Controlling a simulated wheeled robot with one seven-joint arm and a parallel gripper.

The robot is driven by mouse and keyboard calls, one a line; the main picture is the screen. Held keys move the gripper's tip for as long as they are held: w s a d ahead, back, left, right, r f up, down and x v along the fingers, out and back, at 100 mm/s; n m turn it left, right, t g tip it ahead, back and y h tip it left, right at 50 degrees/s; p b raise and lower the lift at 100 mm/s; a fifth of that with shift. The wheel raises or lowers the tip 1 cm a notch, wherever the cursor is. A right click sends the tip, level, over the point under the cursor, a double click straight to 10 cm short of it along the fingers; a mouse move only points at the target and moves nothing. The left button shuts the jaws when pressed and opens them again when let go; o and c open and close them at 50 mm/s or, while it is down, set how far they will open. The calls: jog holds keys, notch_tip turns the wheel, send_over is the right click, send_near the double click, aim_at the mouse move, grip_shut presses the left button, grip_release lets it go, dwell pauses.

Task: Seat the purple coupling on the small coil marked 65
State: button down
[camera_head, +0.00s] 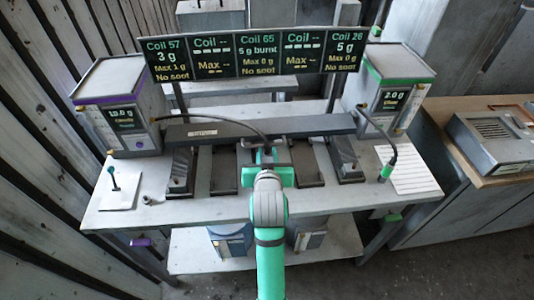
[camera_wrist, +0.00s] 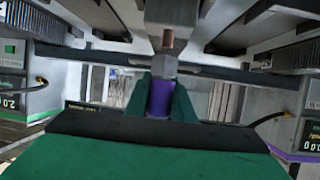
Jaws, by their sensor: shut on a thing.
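My gripper (camera_head: 268,157) is at the middle of the bench, under the sign panel reading "Coil 65" (camera_head: 258,55). In the wrist view its green fingers (camera_wrist: 160,103) are shut on the purple coupling (camera_wrist: 159,97). A grey metal fitting (camera_wrist: 163,66) with a copper-coloured part (camera_wrist: 168,38) stands in line just beyond the coupling. I cannot tell whether the coupling and fitting touch or are seated. In the head view my arm hides the coupling and most of the middle coil. A dark hose (camera_head: 232,119) runs from the purple-striped box (camera_head: 121,104) to my gripper.
A grey beam (camera_head: 320,125) crosses behind.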

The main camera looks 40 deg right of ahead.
jog(key=shift+f, duration=0.15)
jog(key=shift+f, duration=0.25)
jog(key=shift+s, duration=0.1)
jog(key=shift+f, duration=0.95)
jog(key=c, duration=1.4)
grip_release()
jog(key=shift+c, duration=0.2)
